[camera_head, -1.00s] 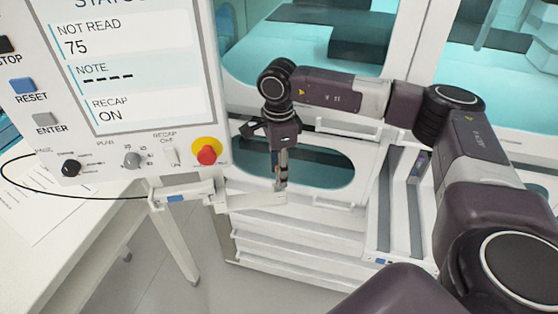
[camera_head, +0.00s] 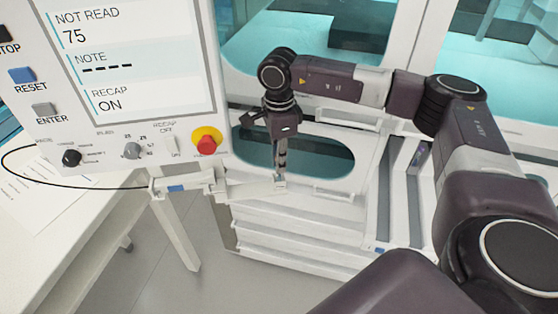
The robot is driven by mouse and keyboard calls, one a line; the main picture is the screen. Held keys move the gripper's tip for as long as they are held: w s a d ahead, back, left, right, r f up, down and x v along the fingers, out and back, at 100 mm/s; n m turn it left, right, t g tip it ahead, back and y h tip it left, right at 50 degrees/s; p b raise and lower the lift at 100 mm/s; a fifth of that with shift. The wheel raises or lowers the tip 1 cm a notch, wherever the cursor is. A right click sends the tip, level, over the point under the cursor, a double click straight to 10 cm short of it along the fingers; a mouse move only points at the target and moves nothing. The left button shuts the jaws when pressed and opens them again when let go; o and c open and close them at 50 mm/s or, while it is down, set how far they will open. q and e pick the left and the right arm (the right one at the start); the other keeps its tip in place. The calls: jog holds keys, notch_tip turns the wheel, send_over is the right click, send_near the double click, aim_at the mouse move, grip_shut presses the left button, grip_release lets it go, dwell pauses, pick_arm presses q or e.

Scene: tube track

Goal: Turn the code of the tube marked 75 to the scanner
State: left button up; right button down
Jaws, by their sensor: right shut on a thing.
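My right gripper (camera_head: 281,168) points straight down at the end of a pale rail (camera_head: 252,190) that runs out from below the panel. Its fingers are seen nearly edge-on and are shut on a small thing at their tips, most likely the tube. The fingers hide most of it; its number and code cannot be read. The panel's screen (camera_head: 135,65) shows "NOT READ 75", a note line of dashes and "RECAP ON". No scanner can be made out for sure. My left gripper is not in view.
The panel carries a red stop button (camera_head: 207,141), a blue RESET button (camera_head: 22,75), a grey ENTER button (camera_head: 44,110) and knobs. A white cabinet (camera_head: 300,235) with an oval opening (camera_head: 325,160) stands behind the gripper. A white table (camera_head: 85,235) with a paper is at left.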

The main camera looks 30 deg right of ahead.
jog(key=shift+r, duration=0.25)
dwell(0.3)
jog(key=shift+m, duration=1.1)
jog(key=shift+m, duration=0.4)
jog(key=shift+f+b, duration=0.25)
jog(key=shift+b, duration=0.15)
jog(key=c, duration=1.8)
grip_release()
jog(key=shift+c, duration=0.2)
jog(key=shift+r, duration=0.1)
